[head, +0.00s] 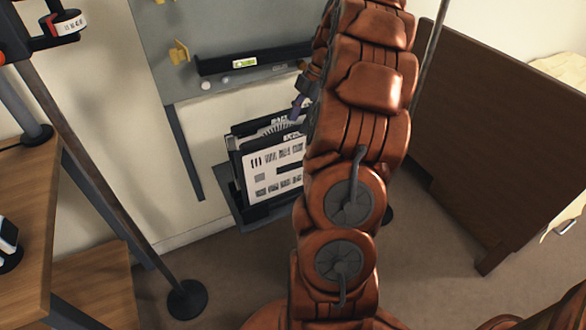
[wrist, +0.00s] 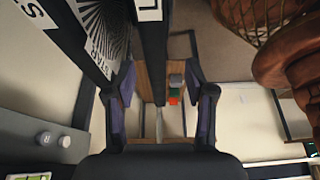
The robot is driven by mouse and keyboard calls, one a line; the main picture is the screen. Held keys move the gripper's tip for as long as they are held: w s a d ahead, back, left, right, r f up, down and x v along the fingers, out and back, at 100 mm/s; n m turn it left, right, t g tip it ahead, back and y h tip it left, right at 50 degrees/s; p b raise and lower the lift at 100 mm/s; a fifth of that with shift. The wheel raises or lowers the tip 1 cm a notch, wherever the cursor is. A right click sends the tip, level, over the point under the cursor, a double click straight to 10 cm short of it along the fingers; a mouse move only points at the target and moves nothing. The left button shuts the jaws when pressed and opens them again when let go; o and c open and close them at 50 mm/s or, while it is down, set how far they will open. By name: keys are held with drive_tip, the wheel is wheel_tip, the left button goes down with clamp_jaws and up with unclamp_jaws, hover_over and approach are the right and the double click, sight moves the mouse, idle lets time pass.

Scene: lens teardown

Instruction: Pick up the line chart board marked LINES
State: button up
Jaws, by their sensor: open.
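Several dark-framed chart boards stand upright in a low rack (head: 236,210) against the wall in the head view. The front one (head: 272,172) is white with black bars and blocks; a star-pattern board (head: 280,127) shows behind it. In the wrist view the STAR board (wrist: 98,35) is upper left, and a board with a cut-off label ending in S (wrist: 36,12) lies farther left. I cannot read LINES on any label. My gripper (wrist: 160,74) is open beside the boards. A dark board edge (wrist: 154,40) appears between its fingers in the picture; contact cannot be told.
A wooden table (head: 25,220) stands left, with a pole on a round base (head: 187,299). A brown panel (head: 490,130) stands right. My arm hides the rack's right side.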

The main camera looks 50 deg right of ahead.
sight(296, 127)
drive_tip(key=x, duration=0.5)
drive_tip(key=shift+w+d, duration=0.1)
drive_tip(key=shift+w, duration=0.1)
drive_tip(key=shift+c, duration=0.2)
clamp_jaws()
